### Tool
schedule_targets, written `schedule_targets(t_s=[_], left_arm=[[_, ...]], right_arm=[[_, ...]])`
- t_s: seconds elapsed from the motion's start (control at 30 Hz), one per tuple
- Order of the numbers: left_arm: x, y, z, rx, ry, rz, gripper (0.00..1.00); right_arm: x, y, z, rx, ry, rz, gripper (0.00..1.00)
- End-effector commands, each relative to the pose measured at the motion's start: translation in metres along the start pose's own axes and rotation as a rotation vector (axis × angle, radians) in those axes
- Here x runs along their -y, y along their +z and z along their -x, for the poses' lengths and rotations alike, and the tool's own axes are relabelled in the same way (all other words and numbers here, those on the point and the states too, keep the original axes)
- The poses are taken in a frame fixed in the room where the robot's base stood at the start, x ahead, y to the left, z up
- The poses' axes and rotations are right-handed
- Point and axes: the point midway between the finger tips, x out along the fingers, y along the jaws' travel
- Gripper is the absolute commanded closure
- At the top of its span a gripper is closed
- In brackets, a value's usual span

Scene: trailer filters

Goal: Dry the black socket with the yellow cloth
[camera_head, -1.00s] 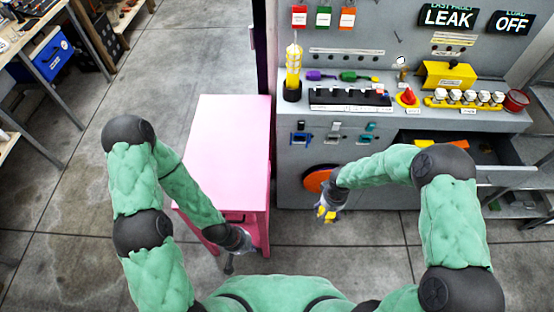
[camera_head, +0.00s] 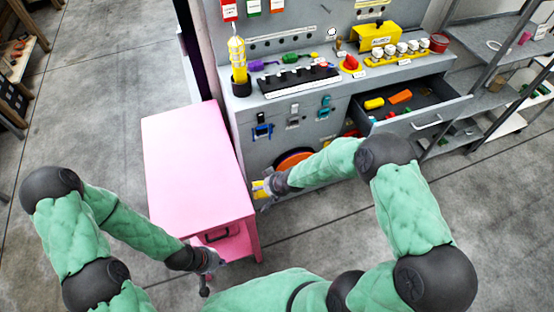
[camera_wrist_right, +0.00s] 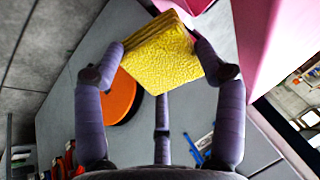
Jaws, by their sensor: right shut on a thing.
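The yellow cloth (camera_wrist_right: 163,55) is a thick folded square in the right wrist view. My right gripper (camera_wrist_right: 165,62) is shut on it, one finger at each side. In the head view the right gripper (camera_head: 268,189) holds the cloth (camera_head: 259,189) beside the pink cabinet, in front of the grey bench front. A black strip (camera_head: 299,80) lies on the bench top; I cannot tell whether it is the black socket. My left gripper (camera_head: 211,262) is low in front of the pink cabinet, clear of the cloth; its fingers are too small to read.
The pink cabinet (camera_head: 190,165) stands left of the grey bench (camera_head: 238,110). An orange disc (camera_head: 294,158) is on the bench front, behind my right gripper. An open drawer (camera_head: 420,105) with colored items juts out at right. Shelves stand farther right.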

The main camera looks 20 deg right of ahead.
Motion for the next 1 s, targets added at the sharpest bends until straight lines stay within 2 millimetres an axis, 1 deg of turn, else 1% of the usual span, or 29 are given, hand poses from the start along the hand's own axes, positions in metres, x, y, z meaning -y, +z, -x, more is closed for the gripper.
schedule_targets(t_s=[0.37,0.57,0.77,0.9,1.0], left_arm=[[0.005,-0.001,-0.013,0.000,0.000,0.000,1.00],[0.009,-0.001,-0.025,0.000,0.000,0.000,1.00],[0.015,-0.002,-0.041,0.000,0.000,0.000,1.00],[0.018,-0.002,-0.051,0.000,0.000,0.000,1.00],[0.020,-0.002,-0.056,0.000,0.000,0.000,1.00]], right_arm=[[0.005,-0.017,-0.001,-0.169,-0.105,-0.036,0.55],[0.006,-0.038,0.007,-0.361,-0.204,-0.077,0.55],[0.000,-0.064,0.027,-0.603,-0.293,-0.130,0.55],[-0.010,-0.080,0.049,-0.764,-0.324,-0.166,0.55],[-0.017,-0.086,0.063,-0.849,-0.328,-0.187,0.55]])
